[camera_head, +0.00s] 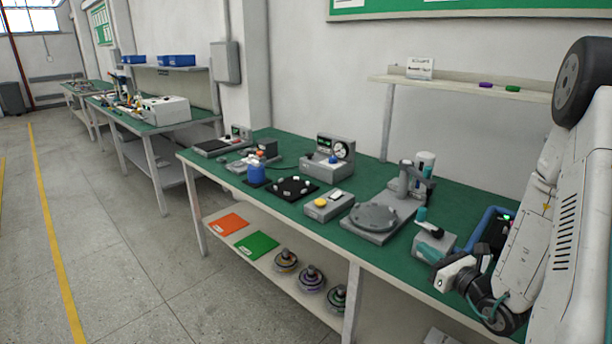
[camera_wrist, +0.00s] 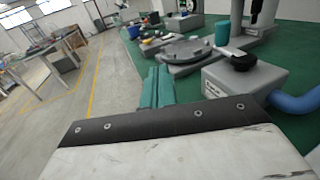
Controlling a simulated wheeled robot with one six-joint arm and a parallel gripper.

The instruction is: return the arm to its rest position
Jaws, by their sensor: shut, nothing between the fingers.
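My arm (camera_head: 570,210) is at the right edge of the head view, its white links folded down beside the bench's front edge. My gripper (camera_head: 428,252) has teal fingers, which show together and empty in the wrist view (camera_wrist: 157,86). In the head view the fingers overlap a grey box with a black knob (camera_head: 447,240). In the wrist view that box (camera_wrist: 225,80) is just right of the fingers; whether they touch is unclear.
The green-topped bench (camera_head: 290,220) holds a grey round fixture (camera_head: 376,217), a yellow-button box (camera_head: 329,205) and a gauge unit (camera_head: 328,158). Several hub motors (camera_head: 311,278) stand on its lower shelf. A blue part (camera_head: 492,225) is close behind my arm. The floor at left (camera_head: 120,250) is clear.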

